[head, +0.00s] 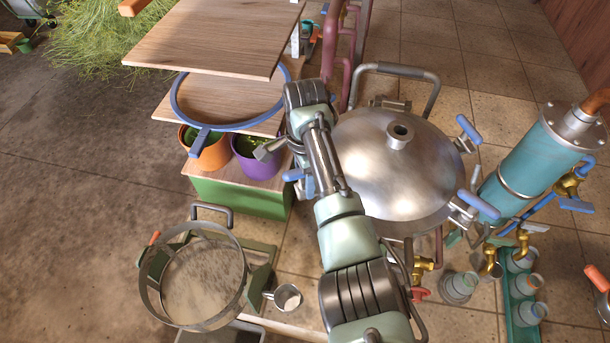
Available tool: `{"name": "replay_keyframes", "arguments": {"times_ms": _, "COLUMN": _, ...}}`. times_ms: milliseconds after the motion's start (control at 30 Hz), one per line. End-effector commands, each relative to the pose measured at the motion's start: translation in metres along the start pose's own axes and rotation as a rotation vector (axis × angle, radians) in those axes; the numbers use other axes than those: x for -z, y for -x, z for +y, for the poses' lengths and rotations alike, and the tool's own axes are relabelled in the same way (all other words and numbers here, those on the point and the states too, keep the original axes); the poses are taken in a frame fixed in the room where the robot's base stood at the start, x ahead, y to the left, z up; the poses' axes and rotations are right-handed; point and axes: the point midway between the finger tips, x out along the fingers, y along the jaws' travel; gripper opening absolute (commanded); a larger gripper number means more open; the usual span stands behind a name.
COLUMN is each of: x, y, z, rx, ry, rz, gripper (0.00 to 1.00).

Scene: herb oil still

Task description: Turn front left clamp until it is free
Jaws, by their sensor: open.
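The still has a domed silver lid (390,170) with a short pipe stub on top. Blue-handled clamps show at its rim, one at the upper right (468,128) and one at the lower right (478,205). A blue handle (295,175) shows at the left of the lid, partly hidden by my arm; it looks like a left-side clamp. My gripper (275,150) is open close by this blue handle, left of the lid. I cannot tell whether it touches the handle. My arm covers the lid's left edge.
A wooden board (215,35) and a blue ring (190,120) lie at the upper left, above an orange pot (212,158) and a purple pot (262,165). A round sieve (170,310) stands lower left. A teal cylinder (535,155) and brass valves stand right.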

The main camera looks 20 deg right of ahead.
Motion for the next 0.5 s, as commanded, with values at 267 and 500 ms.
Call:
{"name": "replay_keyframes", "arguments": {"times_ms": 267, "x": 0.0002, "y": -0.0033, "z": 0.0002, "rx": 0.000, "ry": 0.000, "rz": 0.000, "gripper": 0.59}}
{"name": "replay_keyframes", "arguments": {"times_ms": 500, "x": 0.0002, "y": -0.0030, "z": 0.0002, "rx": 0.000, "ry": 0.000, "rz": 0.000, "gripper": 0.23}}
